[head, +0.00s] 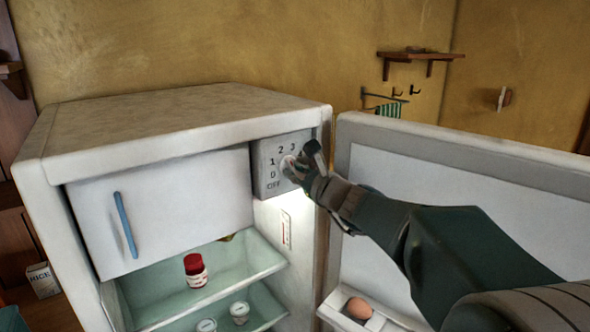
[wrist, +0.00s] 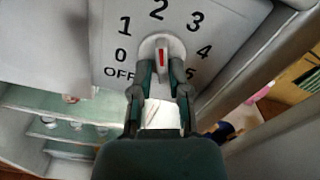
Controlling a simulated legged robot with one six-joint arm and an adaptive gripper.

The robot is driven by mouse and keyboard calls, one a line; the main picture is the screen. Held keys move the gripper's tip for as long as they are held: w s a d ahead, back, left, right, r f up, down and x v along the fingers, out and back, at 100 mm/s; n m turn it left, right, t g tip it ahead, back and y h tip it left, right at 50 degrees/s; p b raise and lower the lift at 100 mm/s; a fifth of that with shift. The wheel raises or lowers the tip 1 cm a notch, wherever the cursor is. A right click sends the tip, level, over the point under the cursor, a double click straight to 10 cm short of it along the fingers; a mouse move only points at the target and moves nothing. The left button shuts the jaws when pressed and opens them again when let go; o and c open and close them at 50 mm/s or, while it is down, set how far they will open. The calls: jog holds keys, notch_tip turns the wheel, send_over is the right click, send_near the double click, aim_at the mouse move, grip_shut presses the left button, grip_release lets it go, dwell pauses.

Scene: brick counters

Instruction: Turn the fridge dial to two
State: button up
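The fridge dial (wrist: 165,42) is a round pale knob with a red mark on its raised grip. It sits on a grey panel (wrist: 107,49) marked OFF and 0 to 5. In the wrist view the red mark points up toward the 2. In the head view the dial (head: 287,165) is partly covered by my gripper (head: 300,168). My gripper (wrist: 162,68) has its two dark fingers drawn in on either side of the knob's grip and appears shut on it. The exact finger contact is hard to see.
The fridge door (head: 440,190) stands open at the right, behind my arm, with an egg (head: 359,308) on its shelf. A freezer flap (head: 170,208) with a blue handle is left of the panel. A red-capped jar (head: 195,271) stands on the glass shelf below.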

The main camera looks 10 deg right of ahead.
jog(key=shift+o, duration=0.2)
jog(key=shift+s+r, duration=0.1)
jog(key=shift+r, duration=0.1)
jog(key=v, duration=1.1)
jog(key=shift+s+d+f, duration=0.15)
jog(key=shift+s+d, duration=0.05)
jog(key=shift+s, duration=0.15)
jog(key=s+a+f+n+g, duration=0.85)
jog(key=s+a+n, duration=0.2)
jog(key=n, duration=0.35)
jog(key=s+d+f+n+g+h, duration=0.1)
jog(key=s+d+f+n+h, duration=0.2)
jog(key=s+n, duration=0.2)
jog(key=s+d+f+n+g+h, duration=0.1)
jog(key=s+d+f+n+h, duration=0.1)
jog(key=s+n, duration=0.4)
notch_tip(320, 180, down, 2)
jog(key=shift+d+n+h, duration=0.35)
jog(key=shift+n+h, duration=0.45)
jog(key=shift+n, duration=0.2)
